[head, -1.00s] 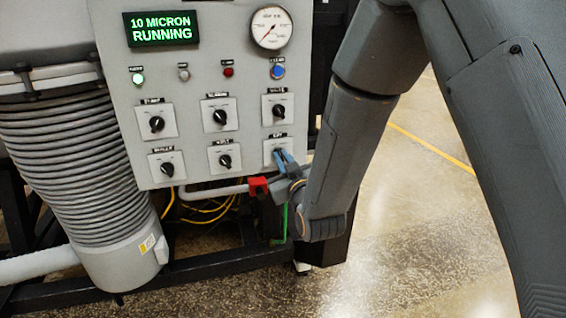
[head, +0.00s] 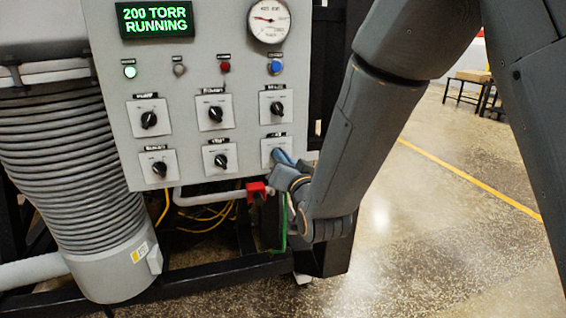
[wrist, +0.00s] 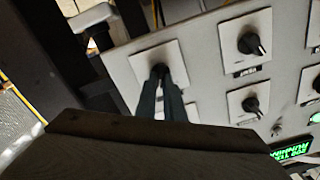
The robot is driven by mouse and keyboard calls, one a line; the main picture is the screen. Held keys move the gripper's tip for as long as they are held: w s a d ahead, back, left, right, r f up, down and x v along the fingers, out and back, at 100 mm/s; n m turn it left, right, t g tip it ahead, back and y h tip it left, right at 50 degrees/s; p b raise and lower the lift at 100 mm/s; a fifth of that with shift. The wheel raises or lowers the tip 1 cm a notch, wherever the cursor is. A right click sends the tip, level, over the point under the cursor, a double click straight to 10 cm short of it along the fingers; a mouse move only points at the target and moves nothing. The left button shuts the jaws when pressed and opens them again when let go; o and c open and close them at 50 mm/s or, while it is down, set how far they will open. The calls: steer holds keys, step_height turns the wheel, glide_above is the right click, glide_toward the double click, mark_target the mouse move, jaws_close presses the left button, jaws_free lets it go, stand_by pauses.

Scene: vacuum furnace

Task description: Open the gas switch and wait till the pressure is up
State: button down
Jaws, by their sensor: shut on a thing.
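The gas switch (head: 269,144) is the bottom-right rotary switch on the grey control panel, with a white plate. My gripper (head: 281,157) reaches it from the lower right, and its blue fingers are shut on the knob. The fingers hide most of the knob in the head view. In the wrist view the fingertips (wrist: 161,80) close around the dark knob, in front of the white plate (wrist: 178,55). The green display (head: 156,18) reads "200 TORR RUNNING". The round gauge (head: 269,20) has its needle pointing left.
Several other black rotary switches, such as the middle one in the lower row (head: 221,161), surround the gas switch. A red valve handle (head: 258,188) on a pipe sits just below my gripper. A ribbed hose (head: 65,165) stands at left. Open floor lies to the right.

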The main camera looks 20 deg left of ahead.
steer(key=shift+m, duration=0.3)
steer(key=c, duration=1.9)
jaws_free()
steer(key=shift+o, duration=0.2)
steer(key=b+v, duration=0.1)
steer(key=v, duration=0.6)
steer(key=shift+s+d+b, duration=0.25)
steer(key=shift+b, duration=0.05)
